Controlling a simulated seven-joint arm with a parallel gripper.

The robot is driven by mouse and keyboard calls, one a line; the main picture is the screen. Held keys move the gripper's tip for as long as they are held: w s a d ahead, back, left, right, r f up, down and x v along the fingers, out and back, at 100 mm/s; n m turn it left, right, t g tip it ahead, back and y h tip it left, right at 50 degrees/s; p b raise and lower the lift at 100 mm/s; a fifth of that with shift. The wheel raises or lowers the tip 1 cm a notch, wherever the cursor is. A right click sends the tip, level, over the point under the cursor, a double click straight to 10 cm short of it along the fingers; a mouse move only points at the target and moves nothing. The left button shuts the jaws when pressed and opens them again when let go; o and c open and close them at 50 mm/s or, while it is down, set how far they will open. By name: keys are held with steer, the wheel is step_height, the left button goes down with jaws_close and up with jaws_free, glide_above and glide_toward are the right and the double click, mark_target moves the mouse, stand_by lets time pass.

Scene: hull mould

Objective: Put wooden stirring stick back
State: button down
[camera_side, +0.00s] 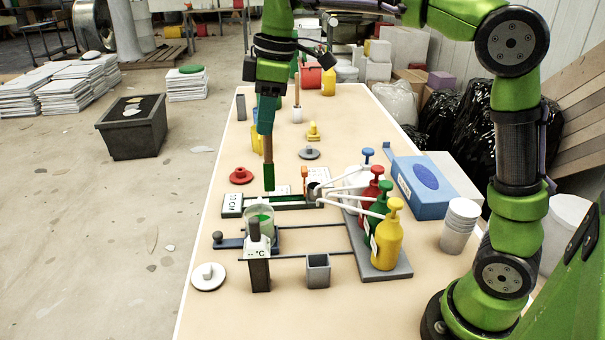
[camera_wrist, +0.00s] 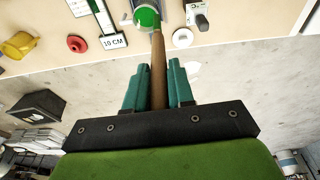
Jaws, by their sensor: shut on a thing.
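The wooden stirring stick (camera_side: 268,148) hangs almost upright below my gripper (camera_side: 266,115) in the side view, its lower end coated green. In the wrist view the stick (camera_wrist: 158,75) sits between the two teal fingers of my gripper (camera_wrist: 158,88), which is shut on it. The stick's lower end is in the air above the bench, behind a clear cup with green contents (camera_side: 259,218). In the wrist view its far end lines up with the green-filled cup (camera_wrist: 148,17). I cannot tell which container is the stick's own place.
Pump bottles, including a yellow one (camera_side: 387,240), stand on a grey rack at the right.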

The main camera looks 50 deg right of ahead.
steer(key=s+f, duration=0.5)
steer(key=s, duration=0.6)
step_height(320, 180, down, 12)
steer(key=s, duration=0.1)
steer(key=shift+f, duration=0.25)
steer(key=shift+d+f, duration=0.1)
steer(key=shift+f, duration=0.05)
steer(key=c, duration=1)
jaws_free()
